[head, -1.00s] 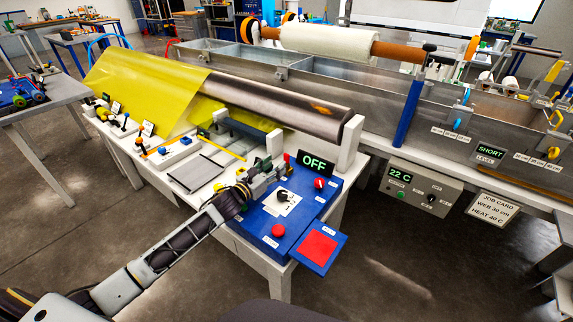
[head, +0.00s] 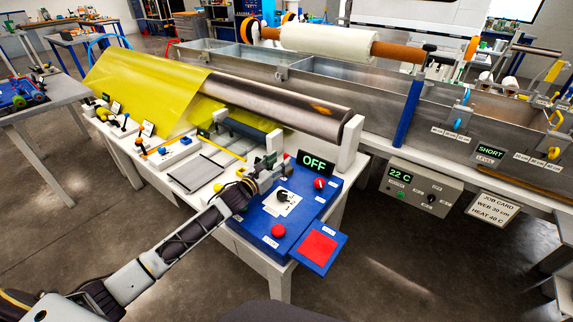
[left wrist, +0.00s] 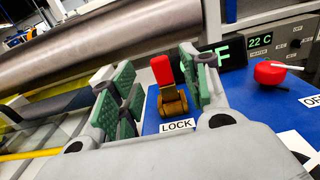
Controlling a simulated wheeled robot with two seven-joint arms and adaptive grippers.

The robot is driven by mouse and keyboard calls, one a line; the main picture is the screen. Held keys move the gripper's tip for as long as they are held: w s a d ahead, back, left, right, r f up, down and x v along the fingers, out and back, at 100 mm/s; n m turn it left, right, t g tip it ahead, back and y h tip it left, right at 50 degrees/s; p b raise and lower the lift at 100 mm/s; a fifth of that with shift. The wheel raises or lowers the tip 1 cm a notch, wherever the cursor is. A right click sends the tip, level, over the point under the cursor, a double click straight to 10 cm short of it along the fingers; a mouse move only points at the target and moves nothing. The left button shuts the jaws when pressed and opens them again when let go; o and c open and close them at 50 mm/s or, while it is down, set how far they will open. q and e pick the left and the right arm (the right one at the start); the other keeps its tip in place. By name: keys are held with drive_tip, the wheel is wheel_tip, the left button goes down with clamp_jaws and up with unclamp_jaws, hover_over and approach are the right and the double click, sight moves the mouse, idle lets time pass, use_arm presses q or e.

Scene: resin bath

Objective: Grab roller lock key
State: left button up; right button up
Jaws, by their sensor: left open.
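The roller lock key has a red handle (left wrist: 162,70) on a brass-coloured body (left wrist: 173,102), behind a LOCK label on the blue control box. It stands upright in the left wrist view, seen in the gap between my fingers. My left gripper (head: 281,173) is open, over the back left part of the control box (head: 293,222). Its green-padded fingers also show in the left wrist view (left wrist: 157,78), one on each side of the key; I cannot tell whether they touch it. My right gripper is not in view.
A dark metal roller (head: 285,98) with yellow film (head: 145,88) lies just behind the box. A white end post (head: 350,143) stands at the right.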

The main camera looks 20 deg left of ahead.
sight(285, 157)
use_arm(q)
drive_tip(key=shift+x, duration=2.4)
drive_tip(key=shift+c, duration=0.3)
clamp_jaws()
